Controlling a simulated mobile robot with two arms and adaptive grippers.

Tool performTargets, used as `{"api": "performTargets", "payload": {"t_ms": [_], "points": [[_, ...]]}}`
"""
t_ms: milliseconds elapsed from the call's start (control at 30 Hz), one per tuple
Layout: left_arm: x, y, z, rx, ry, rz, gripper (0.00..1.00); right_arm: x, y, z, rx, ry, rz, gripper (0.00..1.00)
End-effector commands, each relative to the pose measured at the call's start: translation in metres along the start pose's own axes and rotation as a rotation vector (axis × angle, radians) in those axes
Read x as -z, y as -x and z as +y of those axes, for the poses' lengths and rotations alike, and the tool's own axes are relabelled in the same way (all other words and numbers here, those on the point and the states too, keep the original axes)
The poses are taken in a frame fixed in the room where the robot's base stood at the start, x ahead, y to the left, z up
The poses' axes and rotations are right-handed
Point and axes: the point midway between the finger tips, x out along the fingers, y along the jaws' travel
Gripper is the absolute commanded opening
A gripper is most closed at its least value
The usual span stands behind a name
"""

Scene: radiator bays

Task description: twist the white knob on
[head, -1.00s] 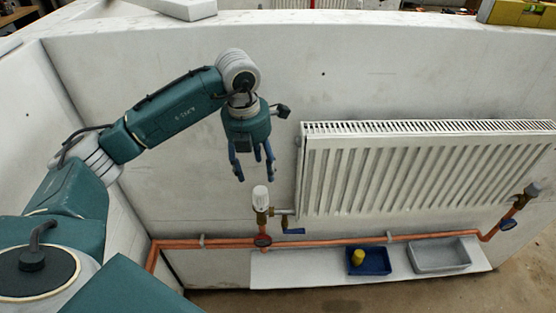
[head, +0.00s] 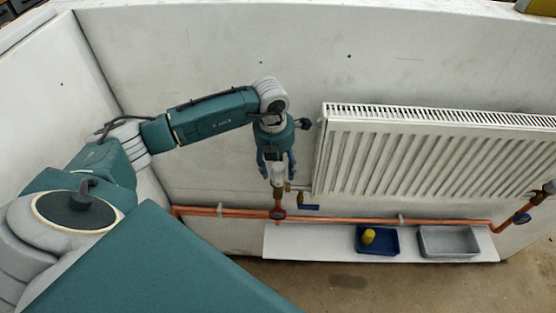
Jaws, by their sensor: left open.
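The white knob (head: 279,175) sits upright on the brass valve at the left end of the radiator (head: 420,150). My left gripper (head: 277,174) points down over the knob, with one finger on each side of it. The fingers are open, and I cannot tell whether they touch the knob. The top of the knob is partly hidden by the gripper. My right gripper is not in view.
Copper pipe (head: 350,220) runs low along the wall, with a blue-handled valve (head: 309,207) beside the knob. A white shelf (head: 330,245) below carries a blue tray (head: 386,247) holding a yellow object (head: 368,236), and a grey tray (head: 448,241).

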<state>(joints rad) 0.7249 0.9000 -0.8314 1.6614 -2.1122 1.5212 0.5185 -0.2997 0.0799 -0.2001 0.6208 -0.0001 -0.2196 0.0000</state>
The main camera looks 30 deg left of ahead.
Motion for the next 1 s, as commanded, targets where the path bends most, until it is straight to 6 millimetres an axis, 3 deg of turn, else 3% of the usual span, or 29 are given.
{"api": "performTargets", "payload": {"t_ms": [167, 433, 1000], "points": [[0.0, -0.0003, 0.0, 0.0, 0.0, 0.0, 0.55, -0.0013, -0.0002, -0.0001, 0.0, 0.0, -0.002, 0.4], [-0.0005, 0.0001, 0.0, 0.0, 0.0, -0.001, 0.06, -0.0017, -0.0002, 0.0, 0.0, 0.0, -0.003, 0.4], [-0.0021, -0.0022, -0.0002, 0.001, 0.0, -0.007, 0.05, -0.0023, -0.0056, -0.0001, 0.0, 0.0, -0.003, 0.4]]}}
